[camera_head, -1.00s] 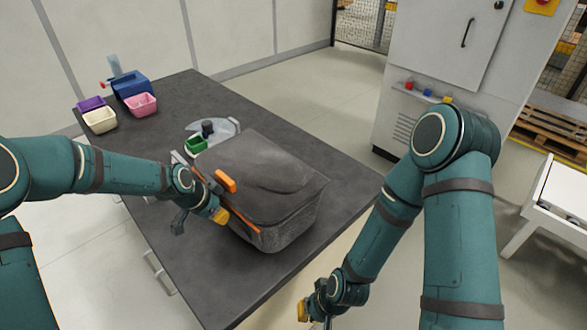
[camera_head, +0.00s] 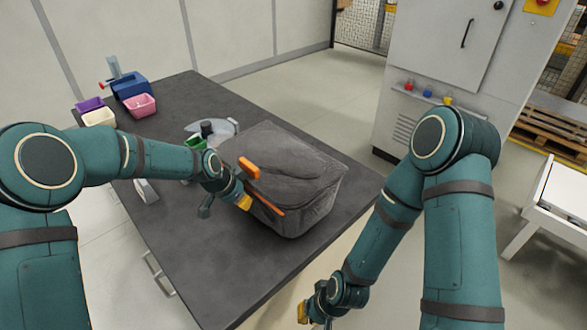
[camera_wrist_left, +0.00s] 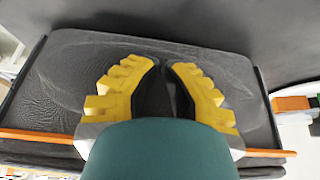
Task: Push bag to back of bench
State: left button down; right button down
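The bag (camera_head: 300,165) is a dark grey, box-shaped soft case with orange trim, standing on the dark bench (camera_head: 235,262) toward its right side. My left gripper (camera_head: 243,201) is at the bag's left side, by the orange trim, and appears to touch it.
A blue device (camera_head: 132,86) and purple (camera_head: 90,104), pink (camera_head: 140,105) and cream (camera_head: 99,117) bins stand at the bench's far left. A green bin (camera_head: 194,141) and a clear round piece (camera_head: 224,126) are beside the bag. The near bench surface is clear.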

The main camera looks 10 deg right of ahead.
pick_arm(q)
jog(key=shift+w+d+f+p, duration=0.1)
jog(key=shift+w+d, duration=1.5)
jog(key=shift+d, duration=0.85)
jog(key=shift+w+d+p, duration=0.15)
jog(key=shift+w+d, duration=1.45)
jog(key=shift+d, duration=0.85)
jog(key=shift+w+d+f+p, duration=0.1)
jog(key=shift+w+d, duration=1.5)
jog(key=shift+d, duration=0.85)
jog(key=shift+s+a+r, duration=0.55)
jog(key=shift+a, duration=0.3)
jog(key=shift+s+a+r, duration=0.5)
jog(key=shift+a+r, duration=0.05)
jog(key=shift+a, duration=0.35)
jog(key=shift+s+a+r, duration=0.55)
jog(key=shift+a, duration=0.3)
